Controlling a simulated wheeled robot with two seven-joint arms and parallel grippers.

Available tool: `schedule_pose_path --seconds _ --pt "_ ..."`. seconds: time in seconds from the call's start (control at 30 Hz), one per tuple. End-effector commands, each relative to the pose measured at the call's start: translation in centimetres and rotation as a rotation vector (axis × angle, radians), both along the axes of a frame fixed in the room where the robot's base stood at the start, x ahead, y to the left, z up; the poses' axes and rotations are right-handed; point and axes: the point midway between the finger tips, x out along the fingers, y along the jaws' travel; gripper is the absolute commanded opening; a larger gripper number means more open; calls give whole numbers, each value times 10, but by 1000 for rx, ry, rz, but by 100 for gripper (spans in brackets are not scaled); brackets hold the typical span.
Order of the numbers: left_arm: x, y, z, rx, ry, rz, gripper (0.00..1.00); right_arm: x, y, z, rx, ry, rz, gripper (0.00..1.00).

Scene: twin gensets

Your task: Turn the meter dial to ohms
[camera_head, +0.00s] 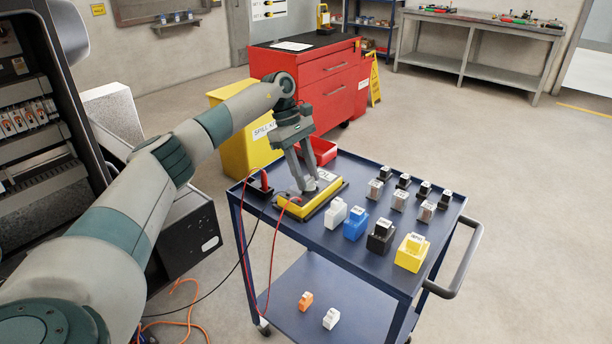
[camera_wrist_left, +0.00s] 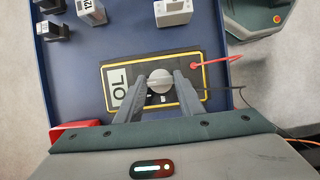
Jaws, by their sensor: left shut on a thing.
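The yellow and black meter (camera_head: 301,203) lies flat on the blue cart's top at its left side. In the left wrist view the meter (camera_wrist_left: 185,71) shows "OL" on its display (camera_wrist_left: 121,86). Its round grey dial (camera_wrist_left: 160,81) sits between my left fingertips. My left gripper (camera_head: 308,184) reaches down onto the meter from above and is shut on the dial; the left wrist view shows the gripper (camera_wrist_left: 160,88) with a finger on each side of it. The dial's markings are mostly hidden by the fingers. My right gripper is not in view.
A red lead (camera_wrist_left: 213,64) plugs into the meter and hangs off the cart (camera_head: 267,222) with a black lead. Several relay-like blocks, including blue (camera_head: 355,224) and yellow (camera_head: 411,252) ones, stand right of the meter. A red bin (camera_head: 322,151) sits behind it.

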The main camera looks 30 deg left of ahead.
Motion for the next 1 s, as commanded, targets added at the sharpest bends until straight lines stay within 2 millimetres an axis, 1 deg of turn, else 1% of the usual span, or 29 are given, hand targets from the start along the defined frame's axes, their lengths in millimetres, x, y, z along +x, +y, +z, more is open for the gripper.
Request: schedule_pose_path --seconds 0.37,0.4,0.47,0.83,1.0 --pt "0 0 1 0 -1 -6 12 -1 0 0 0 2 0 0" --pt "0 0 1 0 -1 -6 39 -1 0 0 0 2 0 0" --pt "0 0 1 0 -1 -5 53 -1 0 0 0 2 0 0" --pt "0 1 1 1 -1 -4 53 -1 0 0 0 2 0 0" --pt "1 4 10 1 -2 -4 53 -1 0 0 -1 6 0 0"
